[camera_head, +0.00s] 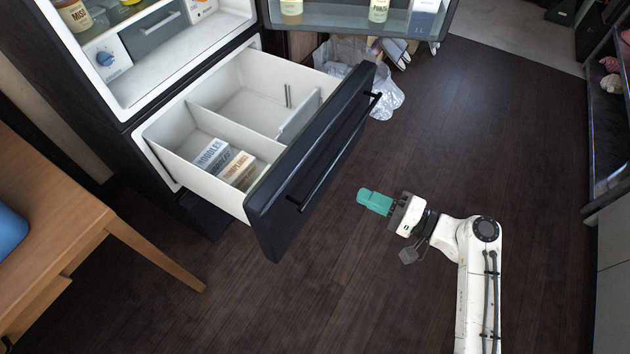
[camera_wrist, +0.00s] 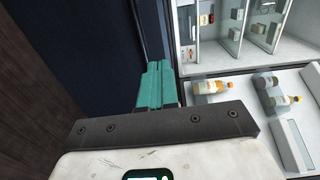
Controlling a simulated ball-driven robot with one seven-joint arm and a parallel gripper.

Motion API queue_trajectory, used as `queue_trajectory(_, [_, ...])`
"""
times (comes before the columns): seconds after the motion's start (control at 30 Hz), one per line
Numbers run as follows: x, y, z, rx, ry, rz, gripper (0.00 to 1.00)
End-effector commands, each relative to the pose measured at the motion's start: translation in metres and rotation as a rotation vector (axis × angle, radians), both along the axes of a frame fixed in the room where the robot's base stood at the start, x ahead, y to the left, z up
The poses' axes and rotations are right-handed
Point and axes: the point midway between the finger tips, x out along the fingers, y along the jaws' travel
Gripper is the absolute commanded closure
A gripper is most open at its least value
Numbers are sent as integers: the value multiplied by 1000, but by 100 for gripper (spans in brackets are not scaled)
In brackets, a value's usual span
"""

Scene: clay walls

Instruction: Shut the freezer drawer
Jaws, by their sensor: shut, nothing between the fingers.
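The freezer drawer (camera_head: 322,150) is pulled well out of the lower part of the fridge. It has a white inside and a dark front with a long black bar handle (camera_head: 340,152). A divider splits the inside, and a few food boxes (camera_head: 225,163) lie in the near compartment. My gripper (camera_head: 362,197) has teal fingers, shut and empty. It is in front of the drawer front, to its right, pointing toward it with a visible gap in the head view. The wrist view shows the fingers (camera_wrist: 157,83) beside a dark panel; I cannot tell if they touch it.
The upper fridge compartment (camera_head: 165,55) is open, with its door (camera_head: 350,20) swung out at the top. A wooden table (camera_head: 70,225) stands at left. Dark floor is free around my arm; shelving (camera_head: 605,120) stands at right.

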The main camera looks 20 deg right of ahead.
Motion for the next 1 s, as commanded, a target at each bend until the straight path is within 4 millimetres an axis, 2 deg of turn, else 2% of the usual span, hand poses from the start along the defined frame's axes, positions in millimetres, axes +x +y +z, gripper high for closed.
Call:
queue_trajectory(0.1, [5, -1, 1, 28, -11, -10, 100])
queue_trajectory(0.23, [14, 7, 2, 29, -11, -9, 100])
queue_trajectory(0.7, [76, 71, 1, 25, -10, -6, 100])
queue_trajectory(1.0, [100, 94, 1, 25, -10, -9, 100])
